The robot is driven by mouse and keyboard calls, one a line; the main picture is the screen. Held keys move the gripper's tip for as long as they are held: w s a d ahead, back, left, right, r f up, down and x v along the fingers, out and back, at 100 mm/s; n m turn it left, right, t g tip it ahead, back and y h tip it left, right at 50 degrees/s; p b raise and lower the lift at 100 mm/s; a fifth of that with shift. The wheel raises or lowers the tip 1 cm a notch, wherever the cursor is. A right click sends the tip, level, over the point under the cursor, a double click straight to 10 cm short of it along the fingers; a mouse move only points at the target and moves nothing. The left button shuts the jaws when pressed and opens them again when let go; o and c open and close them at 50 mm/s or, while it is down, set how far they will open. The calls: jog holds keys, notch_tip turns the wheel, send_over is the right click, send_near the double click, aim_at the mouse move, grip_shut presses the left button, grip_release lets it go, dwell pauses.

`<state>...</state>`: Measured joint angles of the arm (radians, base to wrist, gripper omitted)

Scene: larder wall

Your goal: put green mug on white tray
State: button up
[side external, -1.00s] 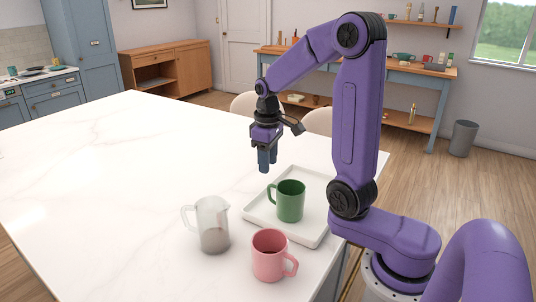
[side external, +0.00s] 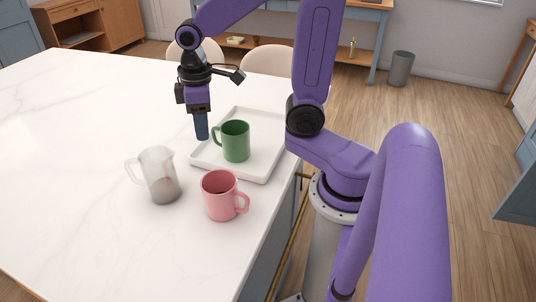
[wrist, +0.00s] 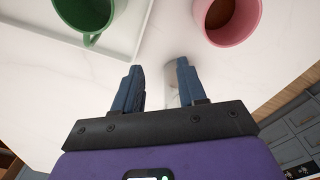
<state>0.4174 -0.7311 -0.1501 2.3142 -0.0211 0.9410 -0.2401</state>
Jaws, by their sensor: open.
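The green mug (side external: 237,142) stands upright on the white tray (side external: 262,173), its handle toward the left. In the wrist view the green mug (wrist: 84,14) is at the top left, partly cut off, with a corner of the white tray (wrist: 124,38) around it. My gripper (side external: 202,137) points down beside the mug's handle side, near the tray's left edge. I cannot tell its exact height. In the wrist view my gripper (wrist: 160,82) has its two fingers apart with nothing held. The mug is outside the fingers.
A pink mug (side external: 220,196) with brown contents stands in front of the tray. The white marble counter (side external: 75,150) is free on the left. Its edge runs along the right, near my base.

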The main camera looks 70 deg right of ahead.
jog(key=s+a+n, duration=0.1)
jog(key=s, duration=0.1)
jog(key=s+a+n, duration=0.1)
jog(key=s, duration=0.2)
jog(key=s+a+n, duration=0.1)
jog(key=s, duration=0.2)
jog(key=shift+a+f, duration=0.25)
jog(key=shift+f, duration=0.1)
jog(key=s+n, duration=0.3)
jog(key=s, duration=0.6)
jog(key=shift+s+a+f, duration=0.25)
jog(key=shift+s+f, duration=0.1)
